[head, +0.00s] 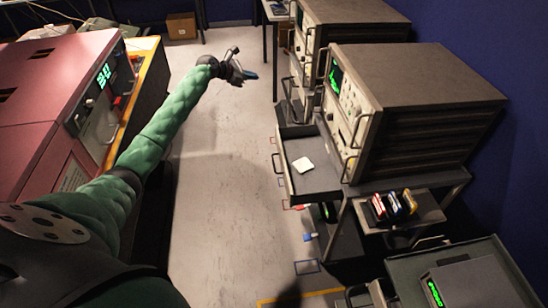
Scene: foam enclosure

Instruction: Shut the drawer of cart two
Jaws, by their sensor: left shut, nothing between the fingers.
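An open drawer (320,182) juts out to the left from the middle cart (452,180), below its instrument. I read no cart number, but this is the only drawer I clearly see pulled out. A small white item (303,165) lies in the drawer. The drawer's front panel and handle face left, over the aisle. My left arm, in a green sleeve, reaches across the aisle. My left gripper (243,74) is shut and empty, beyond the drawer and to its left, not touching it. My right gripper is out of view.
A large instrument (420,105) sits on the middle cart. A side shelf (425,213) holds small coloured items. Another cart with an instrument (345,14) stands behind. A red machine (60,85) stands left. The aisle floor (215,200) is mostly clear.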

